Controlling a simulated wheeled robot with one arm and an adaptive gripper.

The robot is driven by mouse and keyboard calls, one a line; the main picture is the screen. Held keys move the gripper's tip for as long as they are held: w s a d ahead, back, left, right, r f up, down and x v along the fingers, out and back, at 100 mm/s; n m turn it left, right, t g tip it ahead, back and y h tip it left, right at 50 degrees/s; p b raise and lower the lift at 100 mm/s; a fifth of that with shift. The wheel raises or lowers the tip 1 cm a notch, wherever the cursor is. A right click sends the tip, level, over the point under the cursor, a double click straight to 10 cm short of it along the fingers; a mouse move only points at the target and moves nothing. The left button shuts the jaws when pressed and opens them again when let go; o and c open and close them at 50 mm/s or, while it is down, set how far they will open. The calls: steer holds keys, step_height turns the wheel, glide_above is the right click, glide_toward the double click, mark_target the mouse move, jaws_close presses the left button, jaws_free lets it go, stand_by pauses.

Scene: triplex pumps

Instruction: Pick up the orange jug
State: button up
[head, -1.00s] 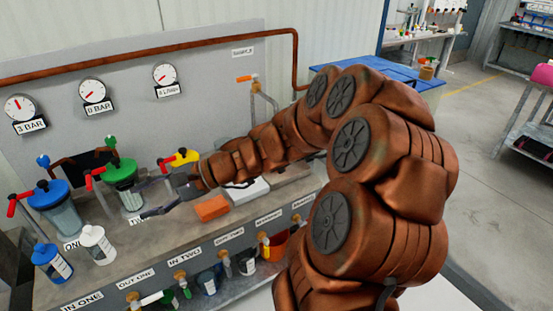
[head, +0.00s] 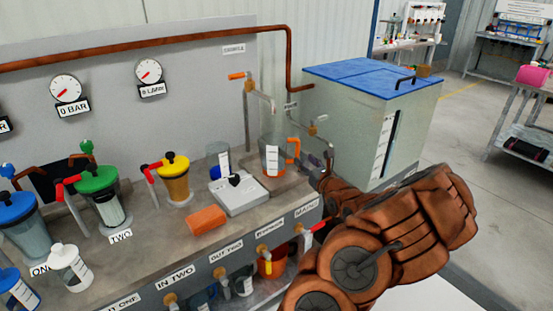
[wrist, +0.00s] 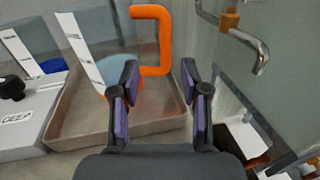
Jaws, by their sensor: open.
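The orange jug (head: 272,160) is a clear jug with an orange handle and a white label, upright in a shallow tray at the right end of the bench. Its orange handle (head: 294,150) faces right, towards my gripper (head: 312,163). In the wrist view, the handle (wrist: 165,42) shows just ahead of the gap between my two open fingers (wrist: 159,68). The fingers appear empty, and the handle's lower end shows near the left fingertip. I cannot tell whether they touch. The jug body is partly cut off by the left finger in the wrist view.
A tank with a blue lid (head: 370,75) stands close on the right. Valves (head: 312,228) line the bench front.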

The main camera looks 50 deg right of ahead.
mark_target(298, 150)
steer(key=shift+d+r+p+x, duration=0.2)
steer(key=shift+p+x, duration=0.15)
steer(key=shift+x, duration=0.95)
steer(key=shift+d+r+p+x, duration=0.15)
steer(key=shift+p+x, duration=0.2)
steer(key=shift+x, duration=1.9)
jaws_close()
